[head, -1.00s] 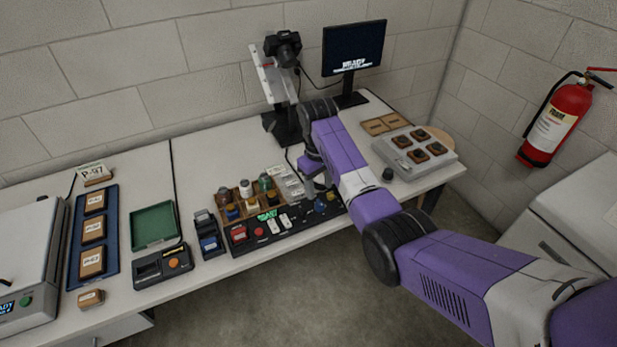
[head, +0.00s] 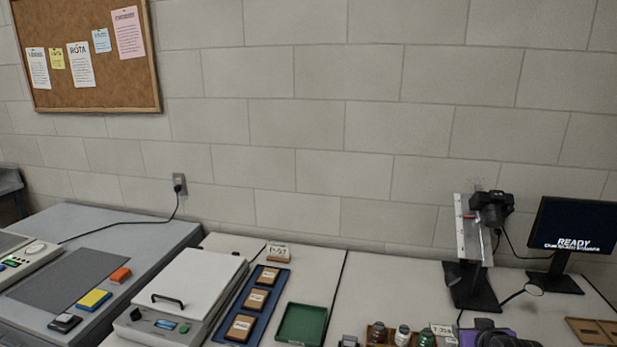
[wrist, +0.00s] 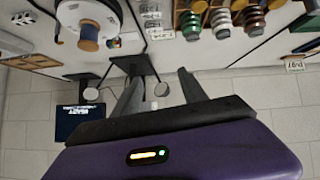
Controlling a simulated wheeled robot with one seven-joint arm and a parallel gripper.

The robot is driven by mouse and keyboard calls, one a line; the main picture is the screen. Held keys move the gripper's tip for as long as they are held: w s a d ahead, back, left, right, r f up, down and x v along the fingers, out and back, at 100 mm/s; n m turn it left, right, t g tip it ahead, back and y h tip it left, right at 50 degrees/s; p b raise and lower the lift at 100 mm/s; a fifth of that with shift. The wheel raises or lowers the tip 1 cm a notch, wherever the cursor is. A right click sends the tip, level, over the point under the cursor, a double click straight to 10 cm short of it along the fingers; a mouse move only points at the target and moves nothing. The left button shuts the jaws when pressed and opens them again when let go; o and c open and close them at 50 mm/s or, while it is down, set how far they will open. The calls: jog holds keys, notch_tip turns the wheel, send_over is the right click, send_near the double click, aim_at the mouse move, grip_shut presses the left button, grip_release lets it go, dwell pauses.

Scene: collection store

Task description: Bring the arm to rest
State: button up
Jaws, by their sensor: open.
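My gripper (wrist: 160,90) shows in the wrist view with its two dark fingers spread apart and nothing held between them. That view is upside down, with the bench top at the upper part of the picture. In the head view only a purple part of my arm (head: 495,332) shows at the bottom edge, in front of the bench right of the bottles; the fingers cannot be made out there.
The camera stand (head: 470,255) and monitor (head: 572,238) stand at the back right. A green tray (head: 302,324), a blue tray (head: 231,318) and a white-lidded machine (head: 185,285) lie left.

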jog(key=s+a+r+t, duration=0.1)
jog(key=s+a+t, duration=0.2)
jog(key=s+a, duration=0.5)
jog(key=s+a+t, duration=0.3)
jog(key=s+a, duration=0.3)
jog(key=s, duration=0.5)
jog(key=s+a+r+y, duration=0.1)
jog(key=s+a+r, duration=0.1)
jog(key=s, duration=0.8)
jog(key=s+a+r+n+y, duration=0.1)
jog(key=s+a, duration=0.3)
jog(key=s, duration=0.7)
jog(key=s+a+r+n+g+y, duration=0.1)
jog(key=s+a+r, duration=0.2)
jog(key=s, duration=0.7)
jog(key=shift+s+r+b, duration=0.15)
jog(key=shift+r+b, duration=0.2)
jog(key=shift+b, duration=0.1)
